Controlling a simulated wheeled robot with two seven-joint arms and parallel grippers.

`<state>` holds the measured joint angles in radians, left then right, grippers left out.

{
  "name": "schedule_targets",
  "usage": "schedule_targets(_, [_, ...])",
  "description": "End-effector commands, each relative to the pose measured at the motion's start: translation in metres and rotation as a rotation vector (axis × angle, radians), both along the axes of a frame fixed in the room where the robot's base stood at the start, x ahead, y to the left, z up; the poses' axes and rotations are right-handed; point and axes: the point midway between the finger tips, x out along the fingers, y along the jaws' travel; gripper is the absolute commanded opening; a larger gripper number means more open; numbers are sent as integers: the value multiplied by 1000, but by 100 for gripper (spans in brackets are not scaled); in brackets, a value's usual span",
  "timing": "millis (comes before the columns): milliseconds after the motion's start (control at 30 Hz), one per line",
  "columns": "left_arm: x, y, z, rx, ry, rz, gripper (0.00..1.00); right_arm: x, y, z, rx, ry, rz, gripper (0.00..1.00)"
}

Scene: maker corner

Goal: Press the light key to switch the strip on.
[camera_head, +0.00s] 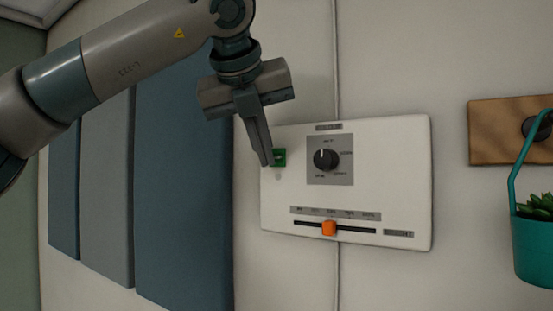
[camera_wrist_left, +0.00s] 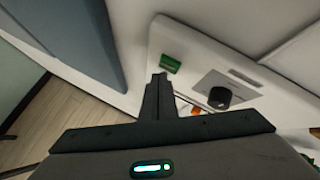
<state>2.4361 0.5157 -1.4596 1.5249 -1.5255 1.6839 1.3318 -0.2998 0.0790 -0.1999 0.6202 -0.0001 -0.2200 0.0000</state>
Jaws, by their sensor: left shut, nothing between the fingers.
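A white wall panel (camera_head: 382,180) carries a green key (camera_head: 279,157) at its left side, a dark round knob (camera_head: 325,159) on a grey plate, and an orange slider (camera_head: 329,228) on a slot below. My left gripper (camera_head: 268,163) is shut and empty, its fingertips right beside the green key in the head view and partly over its left edge. In the left wrist view the shut fingers (camera_wrist_left: 158,78) point toward the green key (camera_wrist_left: 171,63), which shows just beyond their tips. I cannot tell whether they touch. My right gripper is not in view.
A teal hanging pot (camera_head: 533,250) with a plant hangs at the right, near a wooden board (camera_head: 490,135) with a dark peg. Blue and grey wall panels (camera_head: 180,180) stand at the left. A cable runs above and below the white panel.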

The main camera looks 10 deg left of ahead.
Motion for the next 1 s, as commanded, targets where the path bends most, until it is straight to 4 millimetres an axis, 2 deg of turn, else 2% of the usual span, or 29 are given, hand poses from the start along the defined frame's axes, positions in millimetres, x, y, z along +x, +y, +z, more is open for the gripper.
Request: schedule_targets(1000, [9,-3,0,0,0,0,0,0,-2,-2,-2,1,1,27])
